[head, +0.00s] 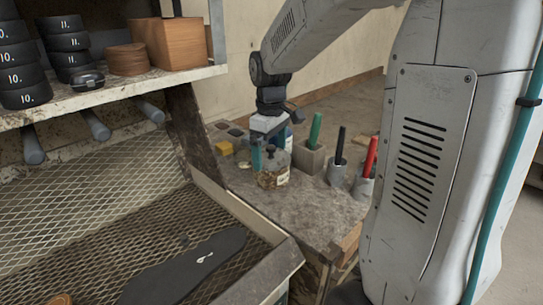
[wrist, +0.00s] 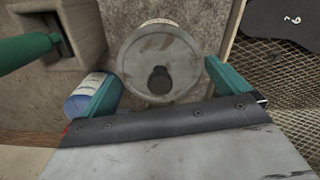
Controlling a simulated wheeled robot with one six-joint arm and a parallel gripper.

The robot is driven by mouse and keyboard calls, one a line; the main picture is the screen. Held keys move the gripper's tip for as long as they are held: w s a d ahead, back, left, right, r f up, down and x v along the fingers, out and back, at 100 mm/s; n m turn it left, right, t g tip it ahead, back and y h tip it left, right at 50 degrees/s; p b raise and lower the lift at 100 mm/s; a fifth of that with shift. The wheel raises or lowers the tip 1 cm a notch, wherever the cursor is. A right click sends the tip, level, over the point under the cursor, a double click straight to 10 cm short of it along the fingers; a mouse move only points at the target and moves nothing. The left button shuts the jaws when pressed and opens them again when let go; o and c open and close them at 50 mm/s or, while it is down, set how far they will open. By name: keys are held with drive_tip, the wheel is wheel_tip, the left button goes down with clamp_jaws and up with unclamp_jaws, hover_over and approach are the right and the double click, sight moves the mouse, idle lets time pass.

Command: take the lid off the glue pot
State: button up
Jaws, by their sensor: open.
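The glue pot (head: 272,176) is a squat jar with amber contents and a pale label, standing on the side bench. Its round grey lid (wrist: 157,62), with a dark knob (wrist: 160,79) in the middle, is on the pot in the wrist view. My gripper (head: 270,152) is above the pot in the head view. In the wrist view my gripper (wrist: 160,82) is open, with one green finger on each side of the lid and a gap around the knob. I cannot tell how far the fingertips are above the lid.
A blue-and-white bottle (wrist: 86,98) stands close beside my left finger. A stone block holder with a green tool (head: 315,130), a black tool (head: 340,146) and a red tool (head: 371,157) stand right of the pot. A mesh tray (head: 90,185) holds a black sole (head: 190,268).

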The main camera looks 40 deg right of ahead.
drive_tip(key=c, duration=0.6)
drive_tip(key=shift+r, duration=0.1)
